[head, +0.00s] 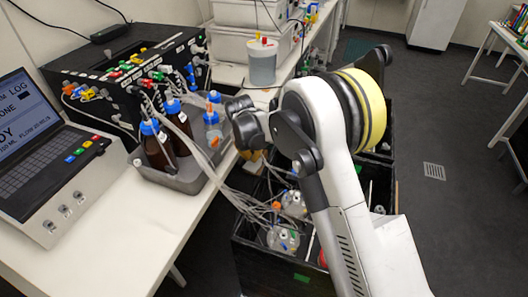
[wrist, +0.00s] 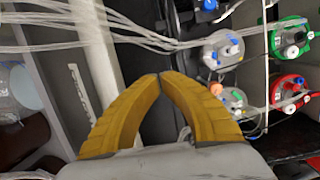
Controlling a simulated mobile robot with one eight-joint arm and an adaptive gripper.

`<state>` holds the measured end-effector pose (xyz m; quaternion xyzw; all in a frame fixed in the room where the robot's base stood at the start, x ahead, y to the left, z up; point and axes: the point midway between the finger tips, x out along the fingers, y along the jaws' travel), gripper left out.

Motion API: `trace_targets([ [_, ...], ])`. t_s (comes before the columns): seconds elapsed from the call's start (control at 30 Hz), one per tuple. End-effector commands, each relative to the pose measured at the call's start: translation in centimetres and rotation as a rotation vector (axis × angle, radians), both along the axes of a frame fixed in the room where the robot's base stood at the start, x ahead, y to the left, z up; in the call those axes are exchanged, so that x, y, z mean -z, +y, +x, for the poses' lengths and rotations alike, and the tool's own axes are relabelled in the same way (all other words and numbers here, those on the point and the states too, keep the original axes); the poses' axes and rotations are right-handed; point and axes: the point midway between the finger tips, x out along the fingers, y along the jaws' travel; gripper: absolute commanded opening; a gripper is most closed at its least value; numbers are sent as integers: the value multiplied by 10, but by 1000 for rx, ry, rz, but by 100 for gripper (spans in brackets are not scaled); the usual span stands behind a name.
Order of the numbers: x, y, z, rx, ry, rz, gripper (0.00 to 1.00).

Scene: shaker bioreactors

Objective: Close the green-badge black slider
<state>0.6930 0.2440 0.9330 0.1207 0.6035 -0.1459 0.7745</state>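The black slider (head: 262,262) is an open-topped black box low beside the bench in the head view. A small green badge (head: 302,278) is on its near face. Clear vessels (head: 283,238) with tubes stand inside it, and it appears pulled out. My gripper (wrist: 160,76) shows two yellow fingers with their tips together and nothing visible between them. In the head view my wrist is above and beyond the slider, near the bench edge, and my arm hides part of the slider. The fingers are mostly hidden there.
A grey tray (head: 181,182) with brown bottles (head: 158,152) stands at the bench edge, near my wrist. Loose tubes (head: 222,181) run from the bench to the vessels. Vessels with a green ring (wrist: 290,38) and a red ring (wrist: 289,92) lie right of my fingers. The floor (head: 455,225) at right is clear.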

Motion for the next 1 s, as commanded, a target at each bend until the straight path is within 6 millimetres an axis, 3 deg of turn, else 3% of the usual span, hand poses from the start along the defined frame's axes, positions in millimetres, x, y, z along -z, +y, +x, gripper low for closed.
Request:
trace_targets([
  [0.27,32,2,7,-35,6,-11,0],
  [0.63,108,-5,24,-33,6,-11,0],
  [0.8,105,-14,49,-31,5,-11,0],
  [1.0,104,-18,60,-33,5,-11,0],
])
